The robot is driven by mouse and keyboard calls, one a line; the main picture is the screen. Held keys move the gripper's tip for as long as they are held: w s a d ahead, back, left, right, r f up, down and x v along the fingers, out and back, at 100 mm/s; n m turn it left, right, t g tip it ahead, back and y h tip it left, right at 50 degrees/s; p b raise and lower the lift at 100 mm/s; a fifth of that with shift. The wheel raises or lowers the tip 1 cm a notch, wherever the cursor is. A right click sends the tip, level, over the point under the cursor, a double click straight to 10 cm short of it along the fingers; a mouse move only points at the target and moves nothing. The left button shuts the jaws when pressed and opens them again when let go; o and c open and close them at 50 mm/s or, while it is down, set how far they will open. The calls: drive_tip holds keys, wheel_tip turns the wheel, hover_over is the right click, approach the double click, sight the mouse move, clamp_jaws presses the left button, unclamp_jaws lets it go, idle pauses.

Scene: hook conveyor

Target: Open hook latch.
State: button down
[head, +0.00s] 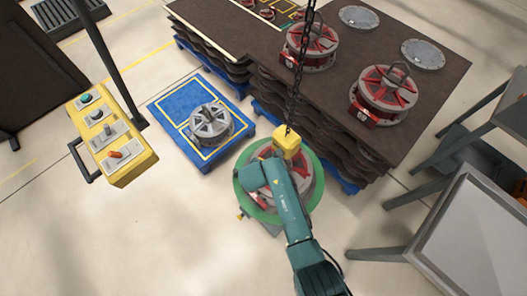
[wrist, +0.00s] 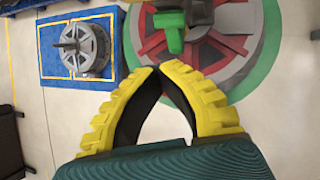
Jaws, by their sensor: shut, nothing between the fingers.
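A yellow hook block (head: 287,142) hangs on a dark chain (head: 294,95) above a red and grey spoked wheel with a green outer ring (head: 313,195). My teal arm covers the hook below the block in the head view. In the wrist view, a bright green piece (wrist: 174,32), seemingly part of the hook or its latch, stands in front of the red and grey wheel (wrist: 215,50). My gripper (wrist: 159,70) is shut and empty, its yellow fingertips together just below the green piece in the picture. I cannot tell the gap in depth or the latch's position.
A grey wheel (head: 210,122) sits on a blue pallet (head: 175,103) to the left. A stacked dark platform (head: 335,88) with more red wheels (head: 384,95) stands behind. A yellow control box (head: 113,140) is at left, a grey table (head: 485,240) at right. The front-left floor is clear.

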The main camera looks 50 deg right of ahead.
drive_tip(key=shift+s+a+r+y+p, duration=0.15)
drive_tip(key=shift+r+p, duration=0.3)
drive_tip(key=shift+p, duration=1.15)
drive_tip(key=shift+a+r+y+p, duration=0.2)
drive_tip(key=shift+r+p, duration=0.25)
drive_tip(key=shift+p, duration=1.1)
drive_tip(key=shift+f, duration=0.1)
drive_tip(key=shift+r+p, duration=0.45)
drive_tip(key=shift+p, duration=0.45)
drive_tip(key=shift+a+r+y+p, duration=0.25)
drive_tip(key=shift+r+p, duration=0.55)
drive_tip(key=shift+p, duration=1.3)
drive_tip(key=shift+y, duration=0.4)
drive_tip(key=r+p, duration=0.2)
drive_tip(key=p, duration=0.1)
drive_tip(key=a+r+p, duration=0.1)
drive_tip(key=r+p, duration=0.1)
drive_tip(key=p, duration=0.1)
drive_tip(key=shift+r, duration=0.1)
drive_tip(key=c, duration=1.8)
unclamp_jaws()
